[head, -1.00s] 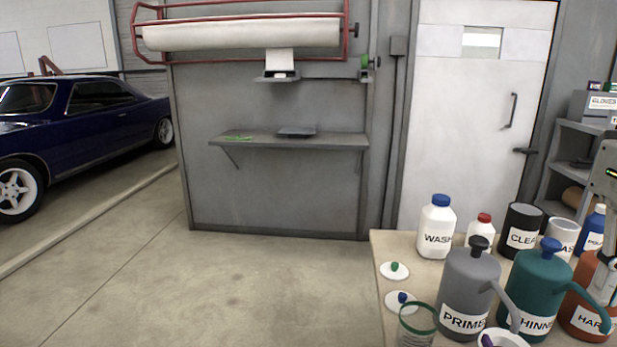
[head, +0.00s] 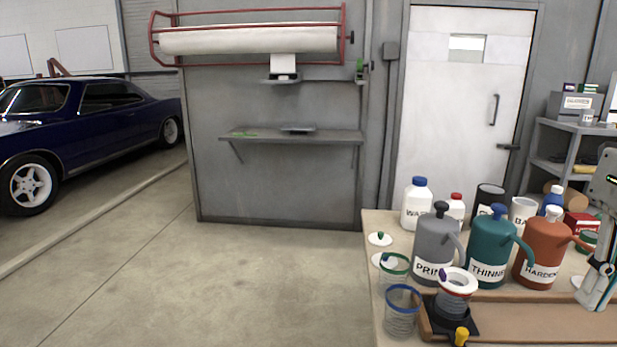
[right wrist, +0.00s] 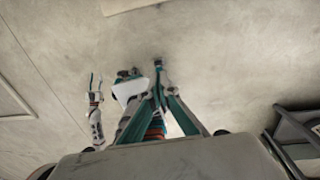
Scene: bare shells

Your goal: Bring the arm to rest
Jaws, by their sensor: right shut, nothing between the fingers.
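My right arm comes in at the right edge of the head view, and its gripper (head: 597,286) is over the right part of the workbench, beside the orange can. Its fingers are small and partly cut off there. In the right wrist view the teal fingers of this gripper (right wrist: 160,85) come together, shut with nothing between them, against a bare concrete floor. My left gripper does not show in the head view.
The workbench (head: 374,226) holds a grey can (head: 433,240), a teal can (head: 490,250) and an orange can (head: 541,250). Clear cups (head: 402,312) and a black stand (head: 462,318) are at its front. The floor to the left is free.

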